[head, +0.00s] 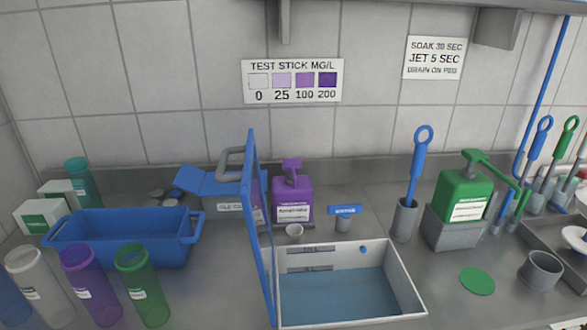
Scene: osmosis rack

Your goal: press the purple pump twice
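The purple pump bottle (292,201) stands upright at the back of the steel counter, left of the picture's middle. Its pump head (291,165) is on top and looks raised. A white label faces me. The raised blue lid panel (253,210) stands just left of it and covers part of what is behind. Neither of my grippers shows in the head view.
A white basin with bluish liquid (411,290) sits in front of the pump. A blue tub (120,222) and several coloured bottles stand left. A green pump bottle (460,195) and blue-handled brush (416,170) stand right. A green disc (477,281) lies on the counter.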

